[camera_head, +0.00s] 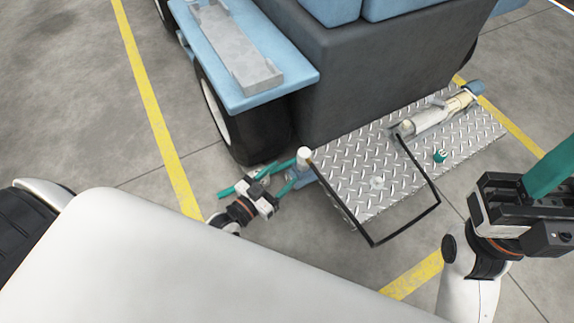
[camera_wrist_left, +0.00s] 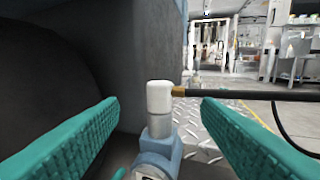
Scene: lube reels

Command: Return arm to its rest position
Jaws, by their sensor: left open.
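My left gripper (camera_head: 286,177) is low beside the left corner of the diamond-plate step, its teal fingers spread apart. In the left wrist view the open fingers (camera_wrist_left: 160,125) hold nothing. A blue fitting with a white cap (camera_wrist_left: 160,97) stands upright beyond and between them, apart from both pads as far as I can see. The white cap also shows at the step's corner in the head view (camera_head: 304,156). My right gripper (camera_head: 548,172) is at the right edge, raised above the floor; one teal finger shows and the other is hidden or cut off.
A black hose (camera_wrist_left: 250,94) runs right from the cap's brass fitting. The diamond-plate step (camera_head: 365,165) carries a black hose loop, a cream-coloured tool (camera_head: 430,115) and a small green cap (camera_head: 440,156). The vehicle's wheel (camera_head: 245,125) is close to my left gripper. Floor left is clear.

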